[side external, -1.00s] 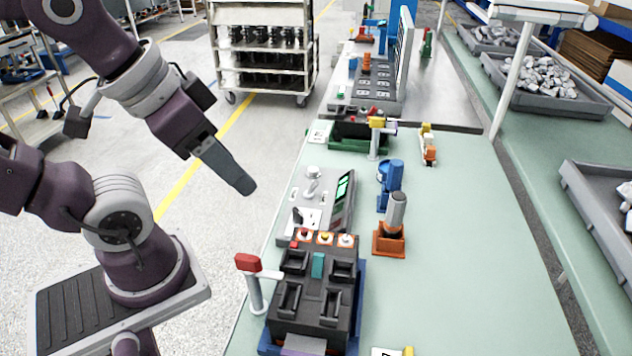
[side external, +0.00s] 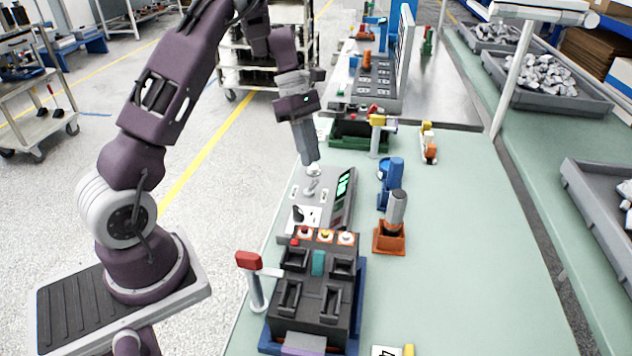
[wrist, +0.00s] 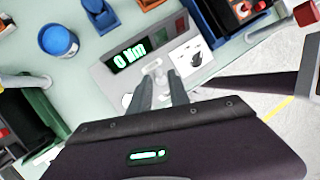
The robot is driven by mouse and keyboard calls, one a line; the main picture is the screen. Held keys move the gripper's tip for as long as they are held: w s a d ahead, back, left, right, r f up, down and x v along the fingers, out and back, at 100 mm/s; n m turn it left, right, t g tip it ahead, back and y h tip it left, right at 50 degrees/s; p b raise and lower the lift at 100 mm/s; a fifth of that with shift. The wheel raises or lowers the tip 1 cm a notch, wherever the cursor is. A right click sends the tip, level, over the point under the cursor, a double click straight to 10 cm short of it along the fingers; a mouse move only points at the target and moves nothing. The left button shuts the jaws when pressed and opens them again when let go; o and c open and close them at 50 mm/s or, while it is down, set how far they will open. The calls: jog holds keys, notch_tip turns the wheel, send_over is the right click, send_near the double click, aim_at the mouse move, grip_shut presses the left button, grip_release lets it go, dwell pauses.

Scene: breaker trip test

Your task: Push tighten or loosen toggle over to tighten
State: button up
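The grey torque tester panel (side external: 337,181) lies on the bench with a lit green display (side external: 344,184). In the wrist view its panel (wrist: 110,76) and display (wrist: 130,55) also show. The pale toggle (side external: 311,188) stands on the panel, left of the display. My gripper (side external: 313,170) points down directly over the toggle. In the wrist view my gripper (wrist: 159,76) has its two fingers apart, with the toggle (wrist: 154,67) at the gap between their tips. I cannot tell whether the fingers touch it. The toggle's exact tilt is partly hidden.
A black knob (side external: 298,214) on a white label sits nearer on the panel. The black breaker fixture (side external: 315,290) and a red-topped lever (side external: 249,261) stand in front. A blue device (side external: 392,185) and an orange-based holder (side external: 390,238) stand right. The bench right of these is clear.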

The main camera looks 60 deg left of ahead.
aim_at(315, 178)
jog(key=x, duration=0.7)
jog(key=shift+a+f, duration=0.25)
jog(key=shift+f, duration=0.2)
jog(key=shift+c, duration=0.2)
grip_shut()
